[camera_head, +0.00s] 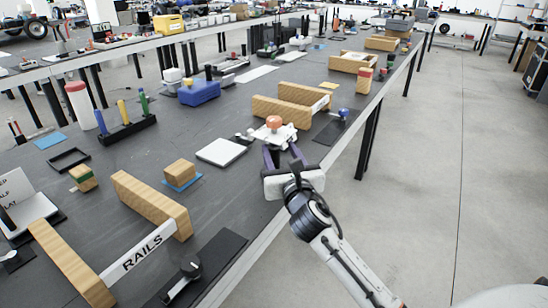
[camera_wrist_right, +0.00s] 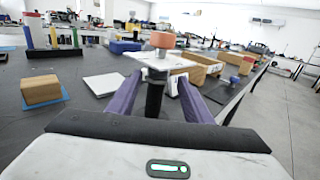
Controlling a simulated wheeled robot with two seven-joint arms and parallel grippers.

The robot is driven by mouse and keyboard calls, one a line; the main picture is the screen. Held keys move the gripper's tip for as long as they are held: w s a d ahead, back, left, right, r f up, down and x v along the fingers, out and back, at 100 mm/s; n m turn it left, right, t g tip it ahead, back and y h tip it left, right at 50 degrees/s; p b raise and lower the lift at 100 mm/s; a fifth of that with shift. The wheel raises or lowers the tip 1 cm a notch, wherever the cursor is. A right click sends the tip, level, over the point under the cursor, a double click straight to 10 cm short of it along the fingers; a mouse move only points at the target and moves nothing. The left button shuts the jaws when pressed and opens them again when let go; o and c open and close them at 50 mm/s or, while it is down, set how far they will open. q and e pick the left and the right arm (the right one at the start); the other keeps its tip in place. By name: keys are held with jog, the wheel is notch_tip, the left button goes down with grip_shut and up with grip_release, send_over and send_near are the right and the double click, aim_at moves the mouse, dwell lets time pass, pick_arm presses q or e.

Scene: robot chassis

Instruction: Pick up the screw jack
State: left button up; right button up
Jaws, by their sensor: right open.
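The screw jack, with an orange top (camera_head: 274,122), a white plate and a dark post, stands upright near the table's right edge. In the right wrist view its orange top (camera_wrist_right: 163,40) is straight ahead, with its dark post between the fingers. My right gripper (camera_head: 283,149) is open, and its two purple fingers point at the jack. In the right wrist view the fingers of my right gripper (camera_wrist_right: 160,80) lie on either side of the post. Whether they touch it I cannot tell. My left gripper is not in view.
Wooden rails (camera_head: 290,110) stand just behind the jack. A white square plate (camera_head: 221,151) lies to its left. A wooden block (camera_head: 179,173) sits on a blue mat nearer the front. The floor (camera_head: 430,170) right of the table is clear.

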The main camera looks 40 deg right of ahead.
aim_at(275, 146)
jog(key=x, duration=0.5)
jog(key=shift+w+a+f+b, duration=0.15)
jog(key=shift+w+b, duration=0.05)
jog(key=shift+b, duration=0.15)
grip_shut()
